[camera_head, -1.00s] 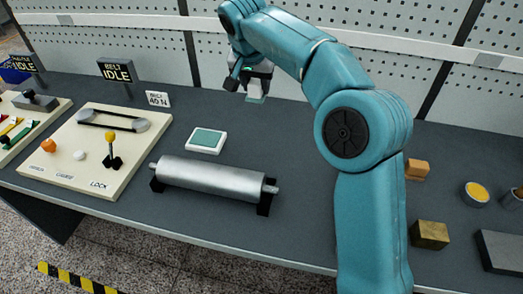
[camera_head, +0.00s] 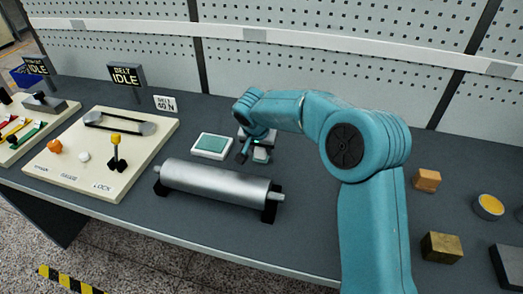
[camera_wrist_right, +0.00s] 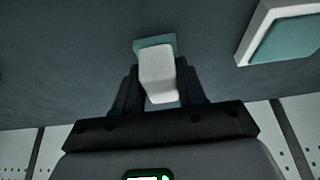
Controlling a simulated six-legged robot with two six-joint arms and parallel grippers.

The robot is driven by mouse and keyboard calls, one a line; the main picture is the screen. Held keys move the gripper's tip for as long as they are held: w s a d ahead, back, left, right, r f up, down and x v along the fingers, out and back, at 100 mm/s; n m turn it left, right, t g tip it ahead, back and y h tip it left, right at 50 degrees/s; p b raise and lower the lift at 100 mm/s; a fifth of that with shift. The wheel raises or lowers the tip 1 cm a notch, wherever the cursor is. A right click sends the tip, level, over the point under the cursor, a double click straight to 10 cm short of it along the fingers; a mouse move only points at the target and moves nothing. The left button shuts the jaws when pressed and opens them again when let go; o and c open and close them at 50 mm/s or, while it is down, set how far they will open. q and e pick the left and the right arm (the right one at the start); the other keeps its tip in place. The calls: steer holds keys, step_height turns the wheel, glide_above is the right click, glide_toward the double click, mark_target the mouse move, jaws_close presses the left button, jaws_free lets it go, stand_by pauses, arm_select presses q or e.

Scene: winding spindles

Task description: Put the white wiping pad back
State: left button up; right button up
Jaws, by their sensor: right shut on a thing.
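My right gripper (camera_head: 254,154) is shut on the white wiping pad (camera_head: 261,155), low over the table. In the right wrist view the pad (camera_wrist_right: 157,80) is a white block with a teal face at its far end, held between the dark fingers (camera_wrist_right: 158,92). A shallow white tray (camera_head: 212,146) with a teal inside lies just left of the gripper, apart from the pad. The tray (camera_wrist_right: 246,55) also shows at the upper right of the wrist view. I cannot tell whether the pad touches the table. My left gripper is not in view.
A silver roller (camera_head: 215,181) on black supports lies in front of the tray. A cream control board (camera_head: 72,160) with a yellow-topped lever stands to the left. An orange block (camera_head: 427,180), a brass block (camera_head: 441,247) and a yellow-filled dish (camera_head: 488,206) are at the right.

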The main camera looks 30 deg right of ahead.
steer(key=shift+f, duration=0.8)
steer(key=o, duration=1)
steer(key=shift+f, duration=0.1)
steer(key=shift+r, duration=0.25)
steer(key=v, duration=1.2)
